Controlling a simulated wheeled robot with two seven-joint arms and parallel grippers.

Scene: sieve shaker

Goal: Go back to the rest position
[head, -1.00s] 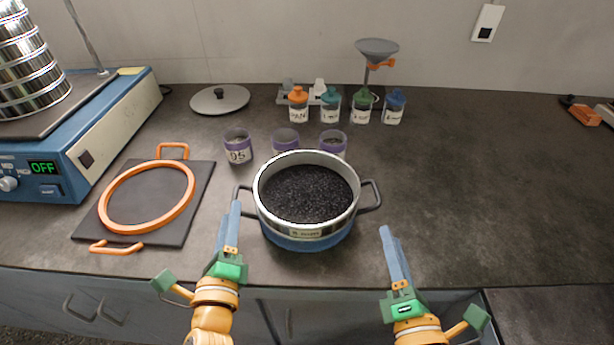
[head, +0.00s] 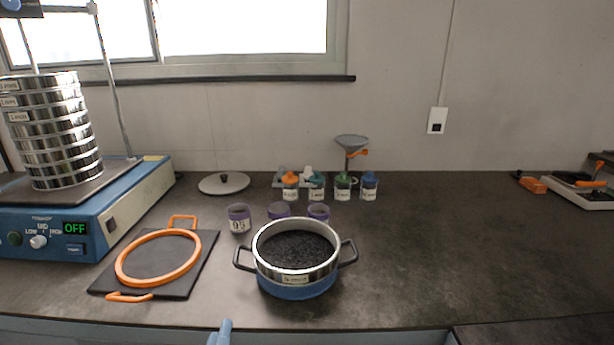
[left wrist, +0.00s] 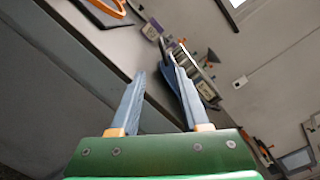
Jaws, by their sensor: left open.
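My left gripper (head: 221,333) shows only as a blue fingertip at the bottom edge of the head view, in front of the bench edge. In the left wrist view its two blue fingers (left wrist: 158,85) are apart with nothing between them. The pot-like sieve pan (head: 297,257), blue below with a steel rim, dark grains inside and two dark handles, stands on the bench beyond the gripper. It also shows partly behind a finger in the left wrist view (left wrist: 204,88). My right gripper is outside the head view.
A sieve shaker (head: 75,228) reading OFF carries a stack of sieves (head: 55,135) at left. An orange ring (head: 158,257) lies on a dark board. Purple-rimmed cups (head: 240,218), capped bottles (head: 316,187), a lid (head: 223,183) and a funnel (head: 351,142) stand behind. The bench's right half is mostly clear.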

